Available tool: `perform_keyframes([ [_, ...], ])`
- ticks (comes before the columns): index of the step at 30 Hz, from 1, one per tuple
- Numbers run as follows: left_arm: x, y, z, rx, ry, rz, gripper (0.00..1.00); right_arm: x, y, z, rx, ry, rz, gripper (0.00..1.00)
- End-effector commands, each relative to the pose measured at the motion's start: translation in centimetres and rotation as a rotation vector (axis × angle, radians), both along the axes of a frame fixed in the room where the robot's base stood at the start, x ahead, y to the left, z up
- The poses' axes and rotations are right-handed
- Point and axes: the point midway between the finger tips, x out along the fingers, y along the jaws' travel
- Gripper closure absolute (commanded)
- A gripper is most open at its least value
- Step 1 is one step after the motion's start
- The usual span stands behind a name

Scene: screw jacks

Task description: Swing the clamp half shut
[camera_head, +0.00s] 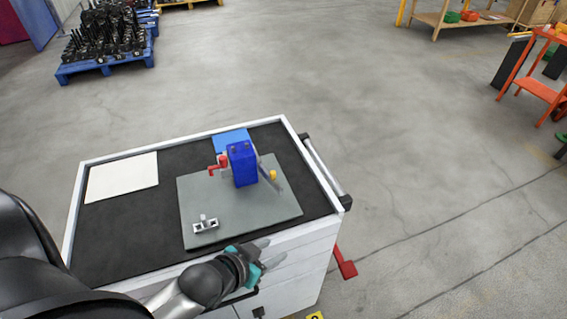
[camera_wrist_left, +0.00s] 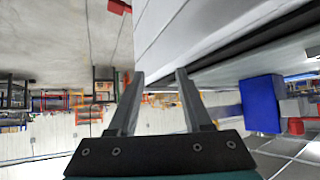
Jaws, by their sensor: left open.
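A small grey metal piece (camera_head: 206,224), which looks like an open clamp, lies on the grey-green mat (camera_head: 240,213) on the cart top. A blue block (camera_head: 242,163) stands upright further back on the mat, with a red handle (camera_head: 219,162) on its left and a grey bar with a yellow knob (camera_head: 272,175) on its right. The block also shows in the left wrist view (camera_wrist_left: 261,104). My left gripper (camera_head: 275,253) is open and empty at the cart's front edge, right of the grey piece and apart from it. The wrist view shows its spread fingers (camera_wrist_left: 160,78). My right gripper is out of view.
The cart (camera_head: 120,226) has a dark top with a raised white rim. A white sheet (camera_head: 122,177) lies at its left. A handle bar (camera_head: 326,172) runs along its right side.

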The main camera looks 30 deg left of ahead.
Motion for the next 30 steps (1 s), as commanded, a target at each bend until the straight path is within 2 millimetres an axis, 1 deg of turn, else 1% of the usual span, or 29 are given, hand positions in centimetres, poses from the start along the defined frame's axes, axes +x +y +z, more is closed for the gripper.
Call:
perform_keyframes([
  [4, 1.1, 1.6, 0.7, -0.028, -0.122, -0.004, 0.51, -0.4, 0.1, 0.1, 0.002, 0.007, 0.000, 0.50],
  [8, 1.9, 3.4, 1.9, -0.060, -0.251, -0.004, 0.51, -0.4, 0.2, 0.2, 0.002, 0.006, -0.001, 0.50],
  [12, 2.4, 5.8, 3.9, -0.095, -0.406, -0.007, 0.51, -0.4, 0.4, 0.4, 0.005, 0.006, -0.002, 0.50],
  [18, 2.4, 8.7, 6.8, -0.132, -0.593, -0.014, 0.51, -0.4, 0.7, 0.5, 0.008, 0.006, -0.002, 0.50],
  [21, 2.3, 9.6, 7.8, -0.143, -0.648, -0.017, 0.51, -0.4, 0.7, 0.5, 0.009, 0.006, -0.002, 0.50],
  [25, 2.3, 10.0, 8.4, -0.150, -0.680, -0.018, 0.51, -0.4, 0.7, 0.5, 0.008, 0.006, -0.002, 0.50],
  [28, 2.9, 9.9, 8.5, -0.152, -0.685, -0.019, 0.51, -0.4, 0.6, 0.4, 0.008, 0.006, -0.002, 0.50],
  [30, 3.6, 9.8, 8.5, -0.151, -0.687, -0.019, 0.51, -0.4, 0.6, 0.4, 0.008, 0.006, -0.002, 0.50],
])
